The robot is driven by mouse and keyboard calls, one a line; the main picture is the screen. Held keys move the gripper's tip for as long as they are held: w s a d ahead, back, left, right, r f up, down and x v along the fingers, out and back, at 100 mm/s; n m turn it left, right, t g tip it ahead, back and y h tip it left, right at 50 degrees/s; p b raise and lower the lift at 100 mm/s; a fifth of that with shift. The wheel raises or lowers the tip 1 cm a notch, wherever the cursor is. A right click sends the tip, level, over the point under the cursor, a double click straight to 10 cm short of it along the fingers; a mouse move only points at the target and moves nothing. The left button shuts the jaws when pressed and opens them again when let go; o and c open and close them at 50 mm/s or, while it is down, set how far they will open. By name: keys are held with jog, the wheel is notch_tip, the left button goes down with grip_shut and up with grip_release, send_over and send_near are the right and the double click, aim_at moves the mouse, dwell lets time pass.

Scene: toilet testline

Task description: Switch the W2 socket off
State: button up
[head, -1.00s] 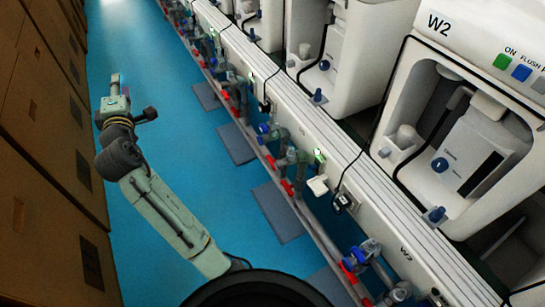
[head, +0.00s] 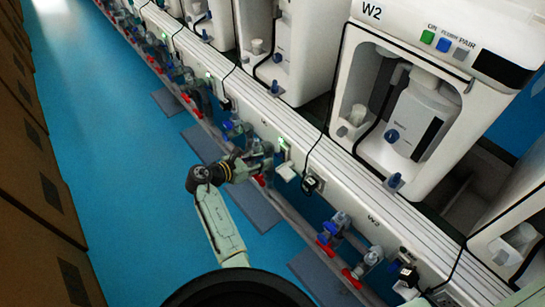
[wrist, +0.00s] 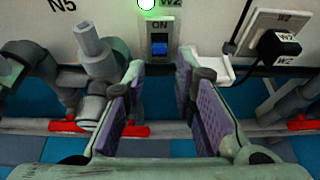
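The W2 switch (wrist: 160,40) is a blue rocker in a dark frame on the white wall panel, with "ON" printed at it. A lit green lamp (wrist: 147,4) sits just above, beside a "W2" label. The W2 socket (wrist: 262,28) is to the right, with a black plug (wrist: 278,47) in it; the plug also shows in the head view (head: 312,184). My gripper (wrist: 163,75) is open and empty. Its two purple-padded fingers stand either side below the switch, apparently short of the panel. In the head view my gripper (head: 266,158) is close to the panel, its fingers hard to make out.
A white ledge (wrist: 205,66) juts out just right of the switch, close to my right finger. Grey pipes (wrist: 95,70) and red valve handles (wrist: 130,130) run below the panel. The W2 toilet unit (head: 400,110) stands above. Blue floor (head: 120,190) is clear to the left.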

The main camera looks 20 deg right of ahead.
aim_at(279, 155)
jog(key=x, duration=0.6)
jog(key=shift+c, duration=0.2)
jog(key=shift+a, duration=0.1)
grip_shut()
